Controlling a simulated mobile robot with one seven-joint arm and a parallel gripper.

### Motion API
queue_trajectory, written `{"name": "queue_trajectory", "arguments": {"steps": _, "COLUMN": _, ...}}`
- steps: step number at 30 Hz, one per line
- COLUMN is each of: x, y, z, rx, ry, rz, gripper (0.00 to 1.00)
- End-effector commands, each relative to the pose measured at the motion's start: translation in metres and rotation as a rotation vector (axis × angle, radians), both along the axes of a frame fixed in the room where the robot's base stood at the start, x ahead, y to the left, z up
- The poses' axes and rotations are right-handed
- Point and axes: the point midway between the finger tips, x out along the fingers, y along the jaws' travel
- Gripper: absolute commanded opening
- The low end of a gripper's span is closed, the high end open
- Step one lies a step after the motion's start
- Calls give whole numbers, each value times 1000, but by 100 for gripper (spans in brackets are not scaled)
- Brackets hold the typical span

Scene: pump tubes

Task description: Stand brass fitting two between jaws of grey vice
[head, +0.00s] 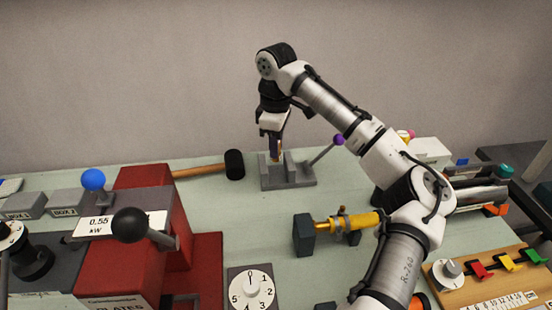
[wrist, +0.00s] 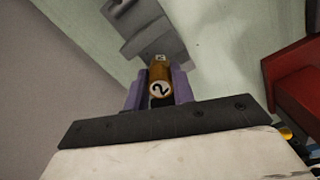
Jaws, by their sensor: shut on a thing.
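The brass fitting two (wrist: 160,82), a brass cylinder with a white round label marked 2, is between the fingers of my gripper (wrist: 160,97) in the wrist view. My gripper is shut on it. In the head view my gripper (head: 275,150) points down over the grey vice (head: 296,182), and the fitting (head: 276,155) shows small at its tips. The grey vice has upright blocks and a lever with a purple knob (head: 338,140). It also shows in the wrist view (wrist: 148,28), beyond the fitting. I cannot tell whether the fitting touches the vice's base.
A black-headed mallet (head: 234,165) lies left of the vice. A red machine (head: 150,240) with knobbed levers fills the left. A dial box (head: 251,290) stands nearer.

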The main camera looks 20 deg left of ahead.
Motion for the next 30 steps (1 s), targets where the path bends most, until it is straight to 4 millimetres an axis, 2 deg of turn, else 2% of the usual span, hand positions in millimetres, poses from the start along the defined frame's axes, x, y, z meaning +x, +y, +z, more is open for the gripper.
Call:
{"name": "queue_trajectory", "arguments": {"steps": 7, "x": 0, "y": -1, "z": -18, "rx": -2, "ry": 0, "rz": -1, "gripper": 0}}
{"name": "queue_trajectory", "arguments": {"steps": 14, "x": 0, "y": 0, "z": -49, "rx": 0, "ry": 1, "rz": -1, "gripper": 0}}
{"name": "queue_trajectory", "arguments": {"steps": 25, "x": 0, "y": 0, "z": -55, "rx": 1, "ry": 0, "rz": -1, "gripper": 0}}
{"name": "queue_trajectory", "arguments": {"steps": 26, "x": 0, "y": 0, "z": -55, "rx": 0, "ry": -1, "rz": -1, "gripper": 27}}
{"name": "queue_trajectory", "arguments": {"steps": 30, "x": 0, "y": 0, "z": -54, "rx": 0, "ry": -1, "rz": -1, "gripper": 46}}
